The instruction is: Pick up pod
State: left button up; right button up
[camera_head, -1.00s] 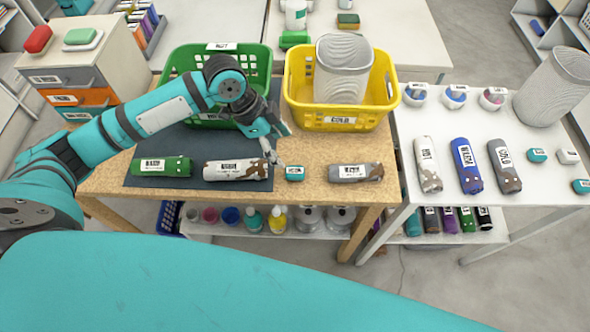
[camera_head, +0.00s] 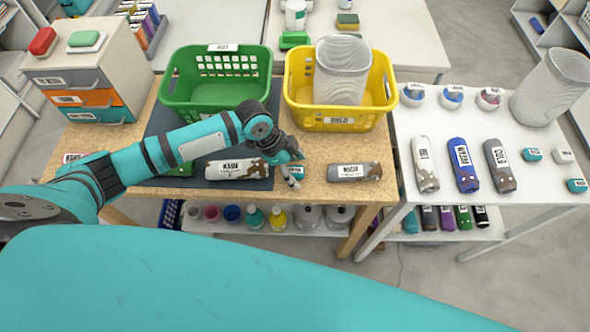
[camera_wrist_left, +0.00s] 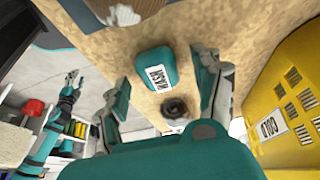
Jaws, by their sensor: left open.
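The pod is a small teal rounded block with a white label. In the left wrist view the pod (camera_wrist_left: 155,68) lies on the wooden tabletop (camera_wrist_left: 195,22), between and just beyond the fingers. In the head view the left gripper (camera_head: 291,174) mostly hides it near the table's front edge. A teal arm at the left of the wrist view, apparently my right, ends in a small gripper (camera_wrist_left: 72,78) whose jaw state is unclear.
A white and brown bottle (camera_head: 237,169) lies left of the gripper, a grey one (camera_head: 355,172) to its right. Green (camera_head: 215,105) and yellow (camera_head: 335,120) baskets stand behind. The white table (camera_head: 420,205) at right holds more bottles and pods.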

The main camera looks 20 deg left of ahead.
pick_arm(q)
jog(key=shift+c, duration=0.4)
jog(key=c, duration=0.9)
jog(key=shift+c, duration=0.2)
jog(key=shift+r, duration=0.2)
